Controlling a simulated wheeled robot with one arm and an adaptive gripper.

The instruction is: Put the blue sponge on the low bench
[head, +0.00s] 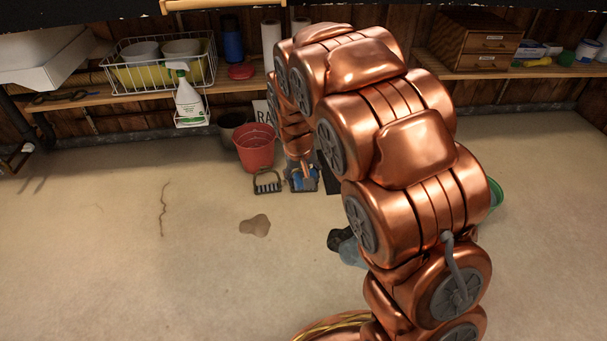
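My copper arm arches over the right middle of the head view and comes down on the far side to my gripper (303,181), low over the floor near the back wall. A small blue thing (297,186), likely the blue sponge, shows right at the grey fingers. It is partly covered by them, and I cannot tell whether they hold it or whether they are open. A wooden bench-like plank (95,98) runs along the back wall at left; another stretch (550,72) shows at right. I cannot tell for sure which is the low bench.
A red bucket (255,150), a dark pot (229,125) and a grey brush-like thing (267,184) are beside my gripper.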

